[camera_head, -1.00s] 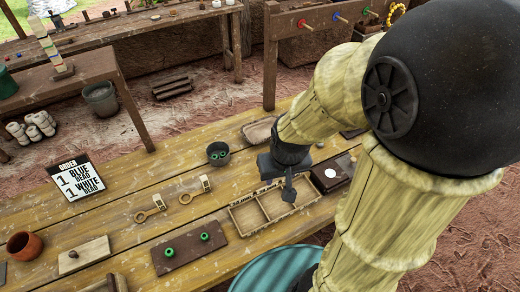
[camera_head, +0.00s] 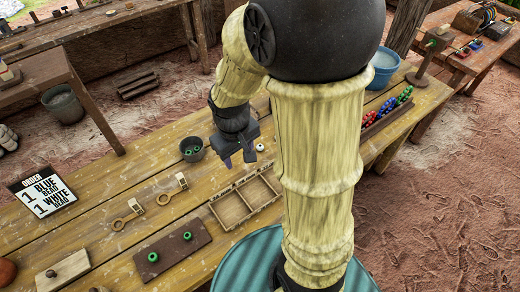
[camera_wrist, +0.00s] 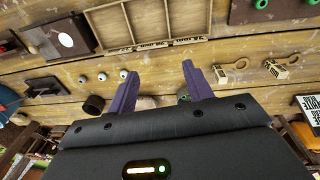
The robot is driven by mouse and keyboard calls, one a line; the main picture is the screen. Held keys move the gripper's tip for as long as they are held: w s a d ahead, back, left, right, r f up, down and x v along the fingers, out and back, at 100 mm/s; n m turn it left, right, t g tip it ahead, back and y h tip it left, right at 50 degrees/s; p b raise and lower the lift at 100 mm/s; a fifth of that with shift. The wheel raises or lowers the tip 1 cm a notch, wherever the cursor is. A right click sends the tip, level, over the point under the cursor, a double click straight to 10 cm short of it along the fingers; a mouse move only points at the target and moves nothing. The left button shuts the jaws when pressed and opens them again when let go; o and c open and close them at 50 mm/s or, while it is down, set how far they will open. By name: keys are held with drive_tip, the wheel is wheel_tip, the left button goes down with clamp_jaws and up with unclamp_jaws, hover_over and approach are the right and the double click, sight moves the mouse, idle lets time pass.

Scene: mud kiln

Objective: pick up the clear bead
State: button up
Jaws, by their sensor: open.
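Several small whitish beads lie in a loose row on the table in the wrist view, left of my fingers: a left one (camera_wrist: 82,79), a middle one (camera_wrist: 101,76) and a right one (camera_wrist: 123,74). I cannot tell which is clear. One whitish bead (camera_head: 260,147) shows in the head view beside my gripper (camera_head: 243,157); my arm may hide others. My gripper also shows in the wrist view (camera_wrist: 157,75), its two purple fingers apart with nothing between them. It hangs above the table, beyond the divided tray. The right bead is close to the left fingertip.
A divided wooden tray (camera_head: 229,208) stands on the near side. A dark pot (camera_head: 198,154) with green beads is left of my gripper. A brown board (camera_head: 160,254) holds green beads. A dark box with a white disc (camera_wrist: 66,39) sits left in the wrist view.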

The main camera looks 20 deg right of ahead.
drive_tip(key=w+a+f+n+g+h+b, duration=0.1)
drive_tip(key=w+f+n+h+b, duration=0.1)
drive_tip(key=w+f+n+h, duration=0.2)
drive_tip(key=w+a+f+n+g+h+b, duration=0.1)
drive_tip(key=w+f+n+h, duration=0.3)
drive_tip(key=w, duration=0.4)
drive_tip(key=w+a+f+n+g+h+b, duration=0.1)
drive_tip(key=w+f+n+h+b, duration=0.2)
drive_tip(key=w+f, duration=0.3)
drive_tip(key=shift+w+a+f+n+g+h+b, duration=0.2)
drive_tip(key=shift+w+n+h, duration=0.1)
drive_tip(key=shift+n, duration=0.1)
drive_tip(key=shift+w+a+f+n+g+h+b, duration=0.1)
drive_tip(key=shift+w+n+g+h+b, duration=0.1)
drive_tip(key=shift+w+n+h, duration=0.15)
drive_tip(key=shift+w+a+n+h, duration=0.1)
drive_tip(key=shift+a+n+h, duration=0.1)
drive_tip(key=shift+n+h, duration=0.05)
drive_tip(key=p, duration=0.2)
approach(260, 148)
drive_tip(key=d, duration=0.1)
drive_tip(key=d+f, duration=0.1)
drive_tip(key=shift+w+d, duration=0.25)
drive_tip(key=shift+w, duration=0.15)
drive_tip(key=shift+s+d+f, duration=0.1)
drive_tip(key=shift+d+f, duration=0.2)
drive_tip(key=shift+d, duration=0.1)
